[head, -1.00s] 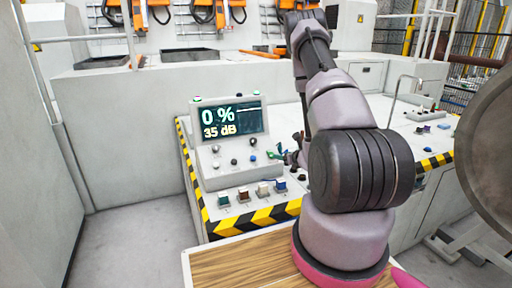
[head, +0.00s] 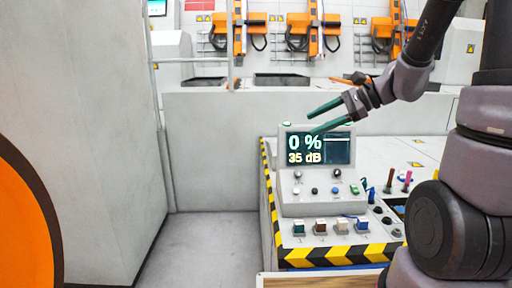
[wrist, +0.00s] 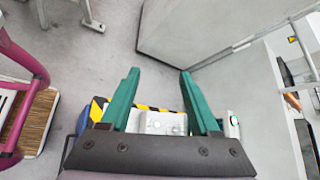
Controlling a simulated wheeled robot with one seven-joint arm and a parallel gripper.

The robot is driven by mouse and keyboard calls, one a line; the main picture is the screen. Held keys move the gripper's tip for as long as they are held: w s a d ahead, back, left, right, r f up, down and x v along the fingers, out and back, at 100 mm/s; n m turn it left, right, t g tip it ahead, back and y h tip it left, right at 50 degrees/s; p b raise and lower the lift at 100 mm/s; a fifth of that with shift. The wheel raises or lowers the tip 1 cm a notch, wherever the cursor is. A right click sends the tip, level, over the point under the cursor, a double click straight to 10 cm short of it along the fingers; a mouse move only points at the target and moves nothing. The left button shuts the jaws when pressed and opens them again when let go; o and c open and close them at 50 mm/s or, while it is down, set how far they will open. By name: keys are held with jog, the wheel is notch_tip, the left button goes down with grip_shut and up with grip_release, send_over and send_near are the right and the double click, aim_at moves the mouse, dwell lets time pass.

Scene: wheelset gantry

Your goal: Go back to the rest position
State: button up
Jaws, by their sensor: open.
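My gripper (head: 322,118) is open and empty, with two green fingers pointing left in the head view. It shows in front of the upper part of the display panel (head: 289,188), which reads 0 % and 35 dB. In the wrist view my gripper (wrist: 157,100) has its fingers spread apart, with nothing between their tips but grey floor. Part of the grey panel (wrist: 163,123) shows between the fingers lower down. My dark arm reaches in from the right of the head view.
The console has a yellow-black striped edge (head: 340,252), knobs and several coloured switches. A grey cabinet (head: 80,110) stands at left, with an orange round object (head: 25,235) in front. Open floor (head: 205,245) lies between cabinet and console. Orange machines (head: 297,30) line the back.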

jog(key=s+d+r+n+t+h, duration=0.1)
jog(key=s+d+r+n+h, duration=0.3)
jog(key=s+n, duration=0.1)
jog(key=s+d+r+n+t+h, duration=0.2)
jog(key=s+r+n+h, duration=0.3)
jog(key=s, duration=0.3)
jog(key=shift+s+d, duration=0.25)
jog(key=shift+d, duration=0.65)
